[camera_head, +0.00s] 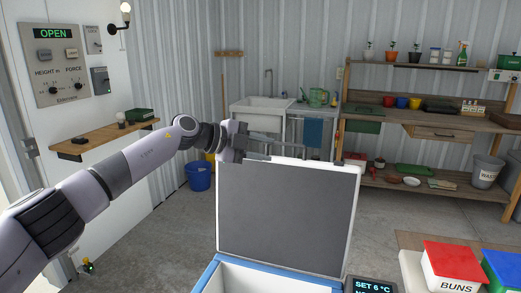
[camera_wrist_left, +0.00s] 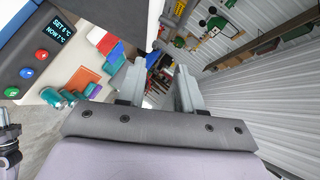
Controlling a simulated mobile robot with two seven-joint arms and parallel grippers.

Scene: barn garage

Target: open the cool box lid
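The cool box lid (camera_head: 287,210) stands raised and roughly upright, its dark grey inner face with a white border facing me. The cool box (camera_head: 212,275) has a blue rim and shows at the bottom of the head view; its pale inside is partly visible. My left gripper (camera_head: 283,147) is at the lid's top edge, fingers pointing right and apart. In the left wrist view the two fingers (camera_wrist_left: 157,84) have a clear gap with nothing held between them. Whether they touch the lid is unclear. My right gripper is not in view.
A temperature display (camera_head: 372,286) sits at the box's front right. A red BUNS box (camera_head: 453,263) and a blue box (camera_head: 503,266) stand to the right. Behind are a sink (camera_head: 262,112), a workbench (camera_head: 440,118) and a blue bucket (camera_head: 199,176).

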